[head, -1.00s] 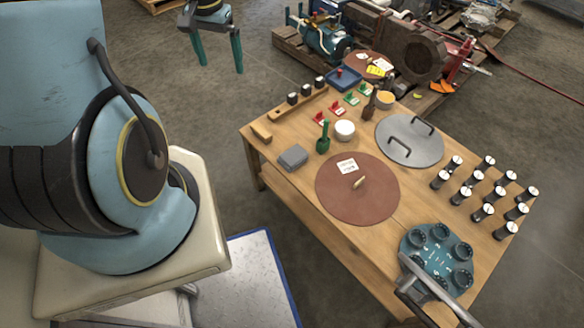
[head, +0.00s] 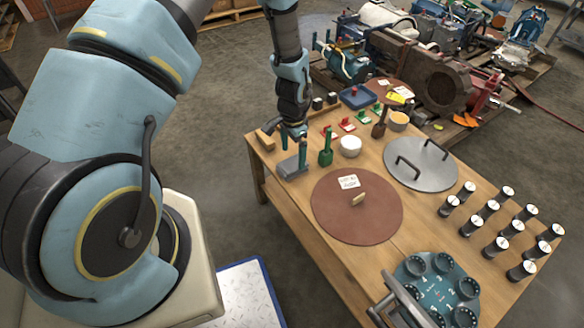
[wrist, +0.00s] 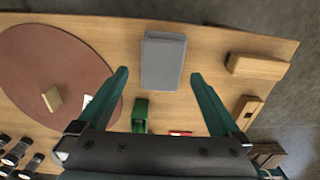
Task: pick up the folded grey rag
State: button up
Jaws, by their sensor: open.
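The folded grey rag (head: 291,165) lies flat on the wooden table near its left corner. In the wrist view the rag (wrist: 163,61) is a grey rectangle, upper centre, beyond my fingertips and between their lines. My gripper (head: 293,152) is above the rag, with its green fingers pointing down, one beside the rag's far edge and one overlapping it in the picture. In the wrist view my gripper (wrist: 158,80) has its fingers spread wide with nothing between the tips. I cannot tell the exact height of the fingertips over the table.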

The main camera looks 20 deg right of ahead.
aim_at(292, 163)
jog(key=shift+w+f, duration=0.15)
jog(key=shift+f, duration=1.25)
jog(key=shift+w+f, duration=0.1)
jog(key=shift+f, duration=1.25)
jog(key=shift+c, duration=0.2)
jog(key=c, duration=1.3)
notch_tip(292, 163, up, 10)
jog(key=shift+r, duration=0.1)
